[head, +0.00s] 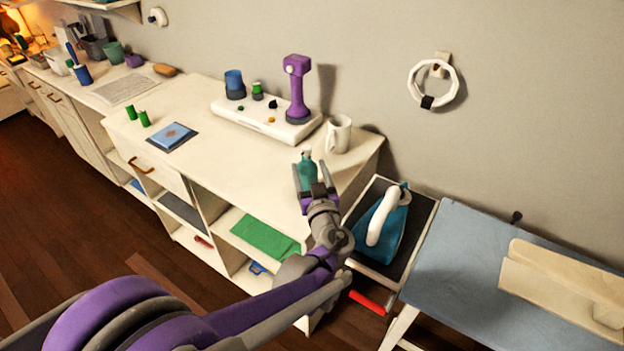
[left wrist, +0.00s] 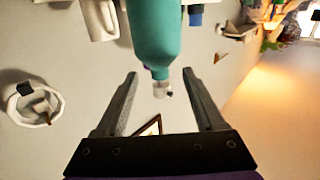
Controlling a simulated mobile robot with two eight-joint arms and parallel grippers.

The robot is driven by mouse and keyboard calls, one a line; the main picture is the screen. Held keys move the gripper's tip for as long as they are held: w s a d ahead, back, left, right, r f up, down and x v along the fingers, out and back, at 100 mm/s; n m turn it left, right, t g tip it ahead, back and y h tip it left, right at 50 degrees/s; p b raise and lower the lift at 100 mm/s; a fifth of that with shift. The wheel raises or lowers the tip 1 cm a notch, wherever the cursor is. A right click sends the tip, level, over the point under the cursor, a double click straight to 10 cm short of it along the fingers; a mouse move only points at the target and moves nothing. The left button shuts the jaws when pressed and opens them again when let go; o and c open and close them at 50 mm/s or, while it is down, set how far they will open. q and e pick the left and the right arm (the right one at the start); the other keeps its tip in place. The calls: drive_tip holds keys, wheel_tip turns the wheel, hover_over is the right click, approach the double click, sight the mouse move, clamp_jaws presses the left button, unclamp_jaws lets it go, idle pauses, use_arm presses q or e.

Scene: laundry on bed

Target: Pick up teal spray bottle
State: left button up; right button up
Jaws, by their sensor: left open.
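The teal spray bottle (head: 307,170) stands on the white counter near its right front part, in front of a white mug. My left gripper (head: 310,178) reaches it from the front, with its fingers around the bottle in the head view. In the left wrist view the bottle (left wrist: 155,30) appears upside down. Its pale nozzle lies between the open fingers of the left gripper (left wrist: 160,75), with a gap on each side. Part of the bottle is hidden behind the gripper in the head view. My right gripper is not in view.
The white mug (head: 339,134) stands close behind the bottle. A white board (head: 262,124) holds a purple tool (head: 297,88) and a blue cup (head: 234,84). A blue iron (head: 393,232) stands on a dark tray to the right.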

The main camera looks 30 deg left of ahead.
use_arm(q)
drive_tip(key=shift+x, duration=3.6)
clamp_jaws()
drive_tip(key=shift+s, duration=0.1)
